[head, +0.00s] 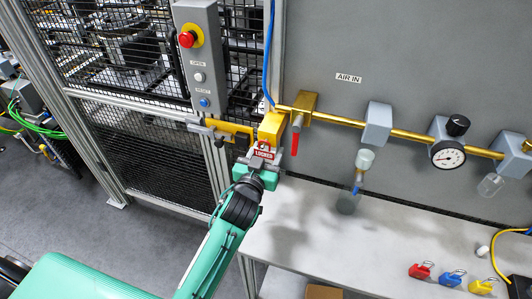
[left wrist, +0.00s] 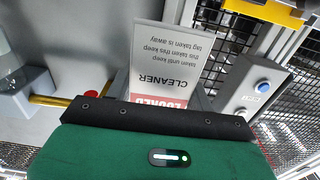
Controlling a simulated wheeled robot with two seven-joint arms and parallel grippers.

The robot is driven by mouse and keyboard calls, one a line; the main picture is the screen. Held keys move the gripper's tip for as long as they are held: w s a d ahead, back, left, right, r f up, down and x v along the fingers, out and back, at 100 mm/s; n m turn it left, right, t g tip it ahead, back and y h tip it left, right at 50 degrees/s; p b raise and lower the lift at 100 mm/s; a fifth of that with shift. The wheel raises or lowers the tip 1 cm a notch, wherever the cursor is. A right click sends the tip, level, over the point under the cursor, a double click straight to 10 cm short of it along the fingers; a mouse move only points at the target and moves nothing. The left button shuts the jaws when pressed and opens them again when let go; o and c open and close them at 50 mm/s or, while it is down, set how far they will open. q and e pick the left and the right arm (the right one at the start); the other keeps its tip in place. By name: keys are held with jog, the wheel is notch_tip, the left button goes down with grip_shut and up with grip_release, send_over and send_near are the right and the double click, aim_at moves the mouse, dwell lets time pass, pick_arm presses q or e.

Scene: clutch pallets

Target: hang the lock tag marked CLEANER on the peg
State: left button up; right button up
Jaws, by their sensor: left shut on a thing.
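The lock tag marked CLEANER (left wrist: 168,62) is white with a red LOCKED band. Its print reads upside down in the left wrist view. In the head view the tag's red band (head: 263,154) shows between my left gripper's jaws, and the gripper (head: 263,161) is shut on the tag. The gripper is at the gate post, just below a yellow latch block (head: 271,127) and its yellow bar (head: 235,128). Whether the tag touches the latch, I cannot tell. I cannot make out the peg clearly. My right gripper is not in view.
A control box (head: 199,55) with a red stop button is above the latch. A brass air pipe (head: 340,119) with a red-handled valve (head: 296,142) runs to the right. Red (head: 420,271), blue (head: 452,278) and yellow (head: 483,286) padlocks lie on the bench (head: 330,245).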

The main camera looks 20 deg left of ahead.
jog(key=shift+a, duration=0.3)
pick_arm(q)
jog(key=o, duration=1)
jog(key=shift+o, duration=0.2)
jog(key=s+b, duration=0.4)
jog(key=s, duration=1)
jog(key=shift+a+b, duration=0.2)
jog(key=shift+b, duration=0.2)
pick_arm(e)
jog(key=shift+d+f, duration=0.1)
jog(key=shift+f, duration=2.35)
